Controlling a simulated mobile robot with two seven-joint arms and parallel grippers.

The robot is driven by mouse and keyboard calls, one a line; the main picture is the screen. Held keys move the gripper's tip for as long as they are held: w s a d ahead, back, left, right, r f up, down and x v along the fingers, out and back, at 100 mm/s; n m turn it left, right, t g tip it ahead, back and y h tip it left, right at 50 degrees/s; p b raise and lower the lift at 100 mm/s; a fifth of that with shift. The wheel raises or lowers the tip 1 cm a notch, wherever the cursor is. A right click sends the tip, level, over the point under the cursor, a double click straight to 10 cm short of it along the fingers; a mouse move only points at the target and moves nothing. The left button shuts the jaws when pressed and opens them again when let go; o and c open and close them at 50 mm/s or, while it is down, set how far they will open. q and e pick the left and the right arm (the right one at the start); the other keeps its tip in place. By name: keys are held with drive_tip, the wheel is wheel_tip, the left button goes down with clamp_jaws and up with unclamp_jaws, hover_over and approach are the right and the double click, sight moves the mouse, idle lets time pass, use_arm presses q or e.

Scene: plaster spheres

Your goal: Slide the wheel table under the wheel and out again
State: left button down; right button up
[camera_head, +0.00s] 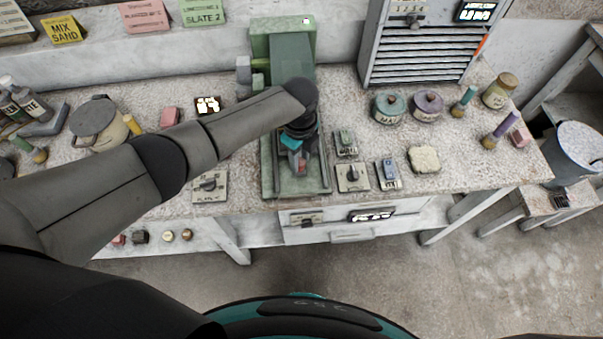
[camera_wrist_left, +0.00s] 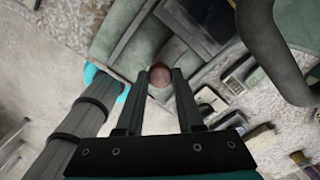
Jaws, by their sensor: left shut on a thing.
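The green machine (camera_head: 283,45) stands on the bench, with its column at the back. Its green bed (camera_head: 268,182) reaches to the bench's front edge. My left gripper (camera_head: 300,163) points down over the front part of the bed. In the left wrist view its two fingers (camera_wrist_left: 160,78) are shut on a round reddish-brown knob (camera_wrist_left: 159,73). The wheel table under the knob is mostly covered by my gripper and cannot be told clearly from the bed. My left forearm hides the wheel's place below the machine's head. My right gripper is not in view.
Right of the bed lie small switch boxes (camera_head: 352,177) and a pale sponge-like block (camera_head: 424,159). Lidded pots (camera_head: 389,107) stand behind them.

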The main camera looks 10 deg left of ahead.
use_arm(q)
drive_tip(key=shift+w+a, duration=0.1)
drive_tip(key=shift+w, duration=0.05)
drive_tip(key=c, duration=0.5)
unclamp_jaws()
drive_tip(key=shift+c, duration=0.2)
drive_tip(key=shift+r, duration=0.1)
wheel_tip(320, 180, up, 15)
drive_tip(key=p, duration=0.1)
drive_tip(key=shift+p, duration=0.35)
